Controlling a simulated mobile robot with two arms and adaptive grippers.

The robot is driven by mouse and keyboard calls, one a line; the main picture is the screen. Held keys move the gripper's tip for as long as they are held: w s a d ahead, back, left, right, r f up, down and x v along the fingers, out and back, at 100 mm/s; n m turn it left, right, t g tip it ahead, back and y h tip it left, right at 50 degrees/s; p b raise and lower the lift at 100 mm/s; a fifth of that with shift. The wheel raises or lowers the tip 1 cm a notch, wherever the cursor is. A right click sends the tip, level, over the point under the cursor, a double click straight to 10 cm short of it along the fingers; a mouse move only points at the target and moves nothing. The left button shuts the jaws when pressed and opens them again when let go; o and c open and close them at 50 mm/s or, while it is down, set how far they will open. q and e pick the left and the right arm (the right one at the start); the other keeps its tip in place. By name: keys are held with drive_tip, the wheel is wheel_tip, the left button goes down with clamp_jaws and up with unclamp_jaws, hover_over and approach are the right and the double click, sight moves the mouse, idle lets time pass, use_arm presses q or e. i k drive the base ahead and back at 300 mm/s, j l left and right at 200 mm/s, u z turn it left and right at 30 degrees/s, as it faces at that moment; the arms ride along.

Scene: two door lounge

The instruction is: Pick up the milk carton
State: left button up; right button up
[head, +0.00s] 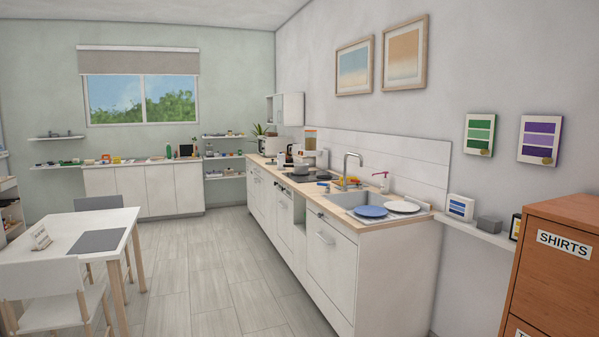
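I cannot make out a milk carton for certain. A small white box with a blue panel (460,207) stands on the wall shelf at the right; I cannot tell what it is. The kitchen counter (345,219) along the right wall carries a sink with a blue plate (370,211) and a white plate (403,206). Neither of my grippers is in view.
A white table (110,222) with a grey mat and a white chair (45,285) stand at the left. A brown cabinet marked SHIRTS (560,265) is close at the right. Low white cabinets (145,190) line the back wall. The grey floor (205,270) between table and counter is clear.

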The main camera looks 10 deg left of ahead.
sight(281, 156)
drive_tip(key=i+j+u, duration=0.25)
drive_tip(key=i, duration=0.35)
drive_tip(key=i+u, duration=0.25)
drive_tip(key=i, duration=0.35)
drive_tip(key=i+u, duration=0.1)
drive_tip(key=i, duration=3.9)
drive_tip(key=i+z, duration=0.4)
drive_tip(key=i, duration=0.15)
drive_tip(key=i+j+z, duration=0.85)
drive_tip(key=i, duration=0.15)
drive_tip(key=l, duration=0.1)
